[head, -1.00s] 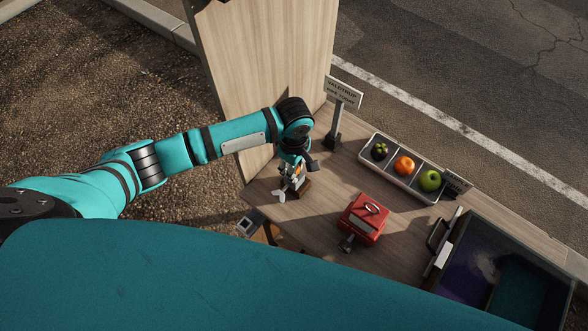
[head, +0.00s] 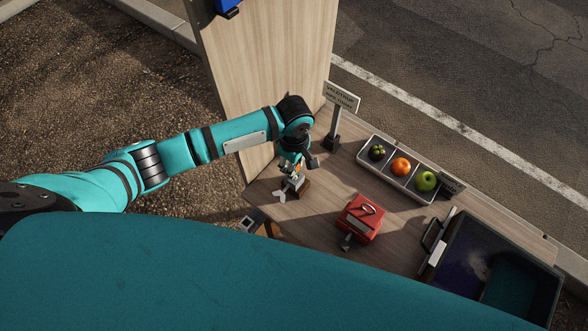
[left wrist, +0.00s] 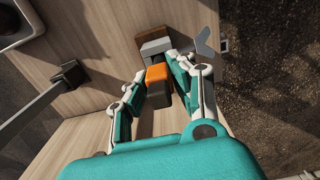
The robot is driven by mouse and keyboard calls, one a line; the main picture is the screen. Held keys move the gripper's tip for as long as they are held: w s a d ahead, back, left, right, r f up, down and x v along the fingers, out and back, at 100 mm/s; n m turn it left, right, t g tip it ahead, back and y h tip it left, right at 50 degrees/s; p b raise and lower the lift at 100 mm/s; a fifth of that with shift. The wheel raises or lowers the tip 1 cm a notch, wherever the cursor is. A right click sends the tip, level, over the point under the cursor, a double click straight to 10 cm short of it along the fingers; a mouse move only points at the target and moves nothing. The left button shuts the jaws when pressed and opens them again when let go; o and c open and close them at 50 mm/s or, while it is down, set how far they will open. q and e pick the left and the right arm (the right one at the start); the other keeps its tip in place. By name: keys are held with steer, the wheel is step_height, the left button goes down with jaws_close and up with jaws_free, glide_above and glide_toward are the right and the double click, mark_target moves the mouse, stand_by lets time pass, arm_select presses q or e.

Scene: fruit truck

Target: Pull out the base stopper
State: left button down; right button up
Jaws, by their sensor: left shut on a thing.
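My left gripper (head: 291,168) is at the near left corner of the wooden counter, pointing down. In the left wrist view its two fingers (left wrist: 156,72) are closed around an orange-and-dark piece (left wrist: 157,74). I cannot tell for sure whether this piece is the base stopper. Just beyond it is a brown block with a grey part (left wrist: 155,47), close to the fingertips. The brown block (head: 304,188) also shows in the head view, partly hidden by the gripper. A pale forked part (head: 280,196) sticks out beside it. My right gripper is not in view.
A sign on a stand (head: 341,97) rises behind the gripper. A tray (head: 367,165) holds dark, orange and green fruit. A red box (head: 360,218) stands on the counter (head: 320,230), near a dark bin (head: 463,215). A tall wooden panel (head: 265,70) stands beyond the arm.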

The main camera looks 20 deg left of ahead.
arm_select(q)
steer(key=shift+r+p, duration=0.3)
steer(key=shift+r, duration=3)
